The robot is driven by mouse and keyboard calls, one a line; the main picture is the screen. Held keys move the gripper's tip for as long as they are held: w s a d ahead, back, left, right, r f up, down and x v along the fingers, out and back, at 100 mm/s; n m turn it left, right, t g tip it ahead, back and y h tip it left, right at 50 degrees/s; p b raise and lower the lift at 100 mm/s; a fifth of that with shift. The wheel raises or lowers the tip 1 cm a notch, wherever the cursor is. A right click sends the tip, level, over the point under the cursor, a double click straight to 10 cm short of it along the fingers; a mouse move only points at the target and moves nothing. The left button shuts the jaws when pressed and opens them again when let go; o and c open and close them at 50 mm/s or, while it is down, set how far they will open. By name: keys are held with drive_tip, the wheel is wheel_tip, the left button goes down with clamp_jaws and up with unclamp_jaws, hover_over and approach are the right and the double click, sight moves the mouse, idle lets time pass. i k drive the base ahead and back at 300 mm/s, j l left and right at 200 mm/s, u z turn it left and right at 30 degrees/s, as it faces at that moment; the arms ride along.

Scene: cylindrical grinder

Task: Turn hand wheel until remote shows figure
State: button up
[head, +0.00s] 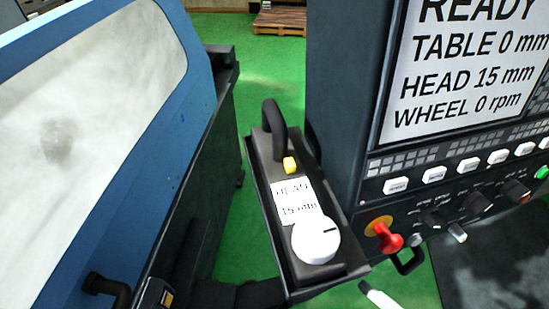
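The remote (263,190) is a long dark box in a holder between the blue machine and the control panel. It has a black loop handle and a yellow button (290,165) at its far end. Its small white display (296,203) reads HEAD 15 mm. The round white hand wheel (316,240) sits at the near end, with a dark mark towards its right edge. Nothing touches the wheel. A pale, narrow tip enters at the bottom edge, right of the remote; I cannot tell whether it is part of my gripper. No finger pair shows.
The control panel's screen (465,65) reads READY, TABLE 0 mm, HEAD 15 mm, WHEEL 0 rpm. Below are white buttons, knobs and a red stop button (387,234) on yellow. A blue-framed machine window (90,120) stands left. Green floor and a pallet (279,20) lie behind.

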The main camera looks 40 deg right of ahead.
sight(317, 238)
drive_tip(key=k+j+u, duration=0.75)
drive_tip(key=j, duration=0.15)
drive_tip(key=i+l, duration=0.05)
drive_tip(key=i, duration=0.05)
